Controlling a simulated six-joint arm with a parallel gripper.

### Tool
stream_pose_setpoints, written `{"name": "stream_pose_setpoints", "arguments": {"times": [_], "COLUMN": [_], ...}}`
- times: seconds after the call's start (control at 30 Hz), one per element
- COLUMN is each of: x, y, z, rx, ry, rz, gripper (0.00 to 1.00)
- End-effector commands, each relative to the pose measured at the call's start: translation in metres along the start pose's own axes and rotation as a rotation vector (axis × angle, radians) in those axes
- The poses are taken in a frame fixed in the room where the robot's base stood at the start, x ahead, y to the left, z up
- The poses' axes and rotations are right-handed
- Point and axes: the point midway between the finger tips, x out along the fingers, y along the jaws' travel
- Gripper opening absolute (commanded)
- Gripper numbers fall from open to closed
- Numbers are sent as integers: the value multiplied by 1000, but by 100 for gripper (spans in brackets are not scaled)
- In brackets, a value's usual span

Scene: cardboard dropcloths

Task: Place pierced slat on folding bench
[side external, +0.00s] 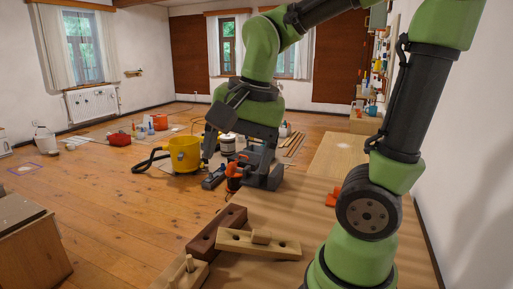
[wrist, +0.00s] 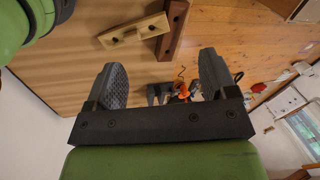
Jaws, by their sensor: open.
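A pale wooden slat with dark round holes (side external: 240,241) lies on the brown work surface in the side view, with a small wooden block on it. The slat also shows at the top of the wrist view (wrist: 122,36). A low dark item with orange parts (side external: 234,183), which I take to be the folding bench, is beyond the slat, partly hidden by the arm. It shows small between the fingers in the wrist view (wrist: 181,91). My gripper (side external: 238,160) is open and empty, fingers pointing down. Its fingertips are spread wide in the wrist view (wrist: 163,68).
A dark brown board with holes (side external: 217,232) lies against the slat's left end. A pegged wooden block (side external: 180,276) is at the front. A yellow bucket with a black hose (side external: 184,154) stands on the floor. An orange item (side external: 333,196) lies on the surface at right.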

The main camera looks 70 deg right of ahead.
Motion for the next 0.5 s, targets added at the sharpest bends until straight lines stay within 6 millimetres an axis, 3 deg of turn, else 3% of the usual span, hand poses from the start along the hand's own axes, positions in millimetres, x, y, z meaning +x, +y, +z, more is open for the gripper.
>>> {"name": "stream_pose_setpoints", "arguments": {"times": [0.1, 0.2, 0.33, 0.5], "x": [-21, -31, -37, -38], "y": [10, 18, 24, 26], "z": [24, 38, 48, 51], "rx": [-377, -623, -817, -891], "ry": [22, 65, 116, 138], "rz": [-179, -287, -367, -392], "gripper": [78, 78, 78, 78]}}
